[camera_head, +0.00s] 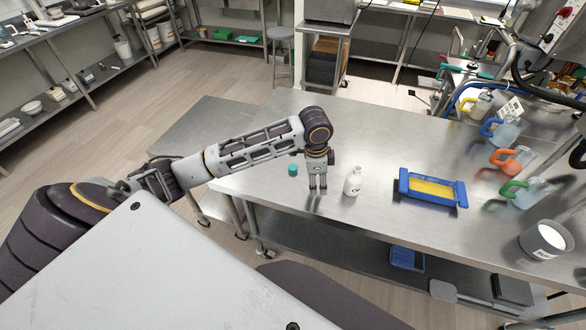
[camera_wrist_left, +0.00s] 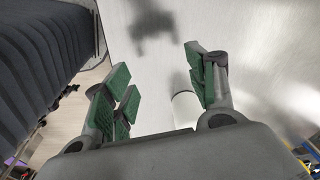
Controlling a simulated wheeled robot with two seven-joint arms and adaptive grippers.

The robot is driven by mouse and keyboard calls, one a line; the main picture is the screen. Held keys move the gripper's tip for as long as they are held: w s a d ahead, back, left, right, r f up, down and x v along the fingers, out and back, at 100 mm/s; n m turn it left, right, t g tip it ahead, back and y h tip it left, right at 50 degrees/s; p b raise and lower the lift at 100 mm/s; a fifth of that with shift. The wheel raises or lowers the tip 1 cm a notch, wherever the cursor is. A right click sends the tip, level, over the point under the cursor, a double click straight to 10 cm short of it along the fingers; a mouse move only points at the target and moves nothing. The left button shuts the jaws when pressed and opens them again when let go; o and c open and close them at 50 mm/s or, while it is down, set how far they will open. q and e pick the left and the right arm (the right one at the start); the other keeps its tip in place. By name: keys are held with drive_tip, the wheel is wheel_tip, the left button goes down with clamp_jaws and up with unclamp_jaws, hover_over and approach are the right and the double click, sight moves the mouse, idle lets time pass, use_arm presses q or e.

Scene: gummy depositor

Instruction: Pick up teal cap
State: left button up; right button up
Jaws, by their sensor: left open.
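The small teal cap (camera_head: 292,169) lies on the steel table near its left end. My left gripper (camera_head: 318,188) points down over the table just right of the cap, apart from it. In the left wrist view my left gripper (camera_wrist_left: 160,85) is open, with green pads and nothing between them. The cap does not show in the wrist view. A white bottle (camera_head: 353,183) without a visible cap stands right of the gripper. A white rounded thing, probably this bottle, shows partly hidden behind the finger in the wrist view (camera_wrist_left: 184,112). My right gripper is not in view.
A blue tray (camera_head: 463,190) with a yellow inside lies right of the bottle. The table's middle back (camera_head: 400,130) is clear.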

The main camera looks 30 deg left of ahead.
use_arm(q)
wheel_tip(320, 180, up, 8)
drive_tip(key=g+y, duration=0.1)
hover_over(293, 167)
drive_tip(key=shift+s+d+r, duration=0.1)
drive_tip(key=shift+s+d, duration=0.1)
drive_tip(key=shift+d, duration=0.15)
drive_tip(key=shift+f+p, duration=0.3)
drive_tip(key=shift+f, duration=4)
drive_tip(key=shift+w+a+f+p, duration=0.1)
drive_tip(key=shift+f+p, duration=0.05)
drive_tip(key=shift+f, duration=0.7)
drive_tip(key=shift+w+a+f+p, duration=0.1)
drive_tip(key=shift+a+f+p, duration=0.05)
drive_tip(key=shift+f, duration=0.75)
drive_tip(key=shift+w+a+f+p, duration=0.1)
drive_tip(key=shift+f+p, duration=0.05)
drive_tip(key=shift+f, duration=0.7)
drive_tip(key=c, duration=0.8)
